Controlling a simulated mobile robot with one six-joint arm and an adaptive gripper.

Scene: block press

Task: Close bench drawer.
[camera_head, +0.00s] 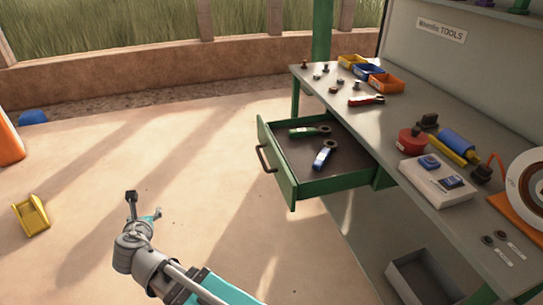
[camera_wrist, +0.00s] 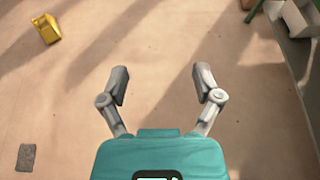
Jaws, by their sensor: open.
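The green bench drawer (camera_head: 288,190) is pulled out from under the grey workbench (camera_head: 345,120) in the head view. A brown handle (camera_head: 265,158) is on its front, facing left. Two tools lie inside it, one with a green grip (camera_head: 303,132) and one with a blue and white grip (camera_head: 322,158). My gripper (camera_head: 145,204) is to the lower left of the drawer, apart from it. In the wrist view my gripper (camera_wrist: 160,88) has its fingers spread, with only bare floor between them.
The bench top carries blue, yellow and orange bins (camera_head: 368,72), a red-handled tool (camera_head: 366,100), a white box (camera_head: 436,180) and a blue cylinder (camera_head: 457,143). A grey open box (camera_head: 403,282) is below the bench. A yellow object (camera_head: 31,216) lies on the left floor. Floor between gripper and drawer is clear.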

